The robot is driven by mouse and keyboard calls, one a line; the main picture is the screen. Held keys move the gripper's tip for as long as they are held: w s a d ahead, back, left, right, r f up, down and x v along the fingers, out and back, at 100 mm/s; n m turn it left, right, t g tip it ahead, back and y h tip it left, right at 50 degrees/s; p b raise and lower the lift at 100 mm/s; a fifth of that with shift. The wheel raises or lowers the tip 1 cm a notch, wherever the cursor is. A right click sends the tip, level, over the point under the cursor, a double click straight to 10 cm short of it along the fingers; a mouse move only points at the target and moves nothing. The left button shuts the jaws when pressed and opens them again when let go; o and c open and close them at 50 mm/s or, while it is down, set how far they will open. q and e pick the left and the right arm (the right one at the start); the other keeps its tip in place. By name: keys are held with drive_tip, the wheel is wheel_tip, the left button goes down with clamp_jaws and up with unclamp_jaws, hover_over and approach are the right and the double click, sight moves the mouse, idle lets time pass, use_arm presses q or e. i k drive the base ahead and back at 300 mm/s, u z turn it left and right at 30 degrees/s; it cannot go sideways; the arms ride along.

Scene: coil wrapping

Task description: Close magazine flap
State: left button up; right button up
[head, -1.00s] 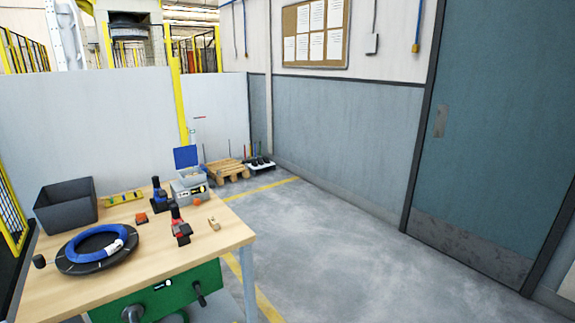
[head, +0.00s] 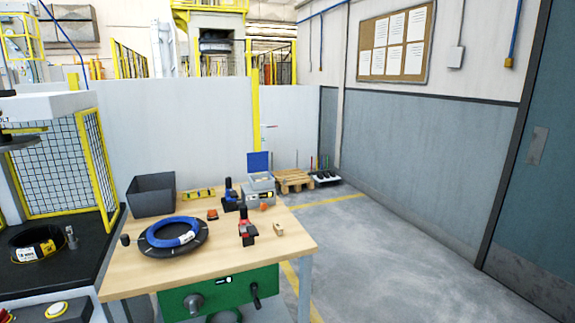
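A small grey box (head: 261,183) stands at the back right of the wooden workbench (head: 215,268). A blue flap (head: 258,163) stands upright at its rear, so the box is open on top. Small light contents seem to show inside, too small to tell. I take this flap to be the magazine flap. Neither of my grippers shows in the head view.
On the bench are a blue coil (head: 175,231) on a black disc, a dark bin (head: 151,195), a blue-black tool (head: 230,195) and a red-black tool (head: 246,224). A fenced machine (head: 50,165) stands left. Floor (head: 385,240) is clear at right.

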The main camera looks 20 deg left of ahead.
sight(258, 162)
drive_tip(key=z, duration=0.45)
drive_tip(key=i, duration=3.8)
drive_tip(key=u, duration=2.25)
drive_tip(key=i, duration=2.7)
drive_tip(key=u, duration=2.85)
